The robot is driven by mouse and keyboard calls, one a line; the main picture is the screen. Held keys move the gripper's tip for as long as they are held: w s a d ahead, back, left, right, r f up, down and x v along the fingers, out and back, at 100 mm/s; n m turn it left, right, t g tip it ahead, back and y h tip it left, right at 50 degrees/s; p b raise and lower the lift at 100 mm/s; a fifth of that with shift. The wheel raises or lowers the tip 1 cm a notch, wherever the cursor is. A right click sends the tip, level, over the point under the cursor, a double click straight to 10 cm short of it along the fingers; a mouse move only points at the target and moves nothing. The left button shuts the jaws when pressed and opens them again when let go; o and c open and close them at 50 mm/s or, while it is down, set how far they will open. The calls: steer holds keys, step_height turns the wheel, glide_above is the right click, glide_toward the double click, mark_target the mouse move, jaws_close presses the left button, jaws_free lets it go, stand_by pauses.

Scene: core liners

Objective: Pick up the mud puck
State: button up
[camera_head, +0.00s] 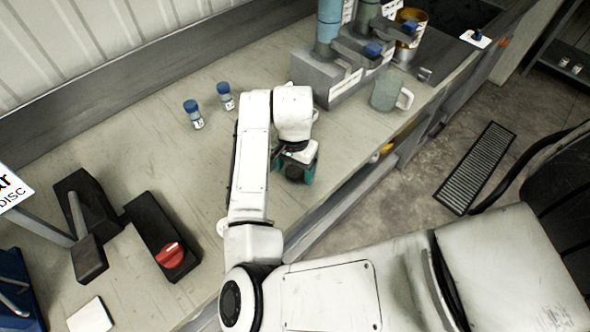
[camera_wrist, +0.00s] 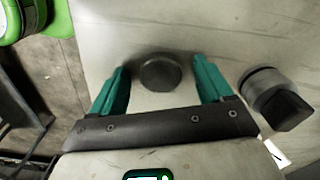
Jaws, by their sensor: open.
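The mud puck is a dark round disc (camera_wrist: 160,72) lying on the pale worktop in the wrist view, between and slightly beyond the teal fingertips of my gripper (camera_wrist: 164,74). The fingers are spread wide, with bare worktop on both sides of the disc, and do not touch it. In the head view my gripper (camera_head: 295,170) hangs low over the bench near its front edge. A dark shape shows between its fingers there, partly hidden by my wrist.
A dark knob-like object (camera_wrist: 278,98) is close to the right finger, and a bright green rounded thing (camera_wrist: 32,18) is at upper left. Two blue-capped vials (camera_head: 194,114) stand behind my arm. A grey apparatus (camera_head: 325,80) and a mug (camera_head: 388,92) stand right. The bench edge is close.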

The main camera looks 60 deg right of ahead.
steer(key=shift+c, duration=0.4)
steer(key=c, duration=1)
steer(key=shift+c, duration=0.2)
steer(key=shift+r, duration=0.15)
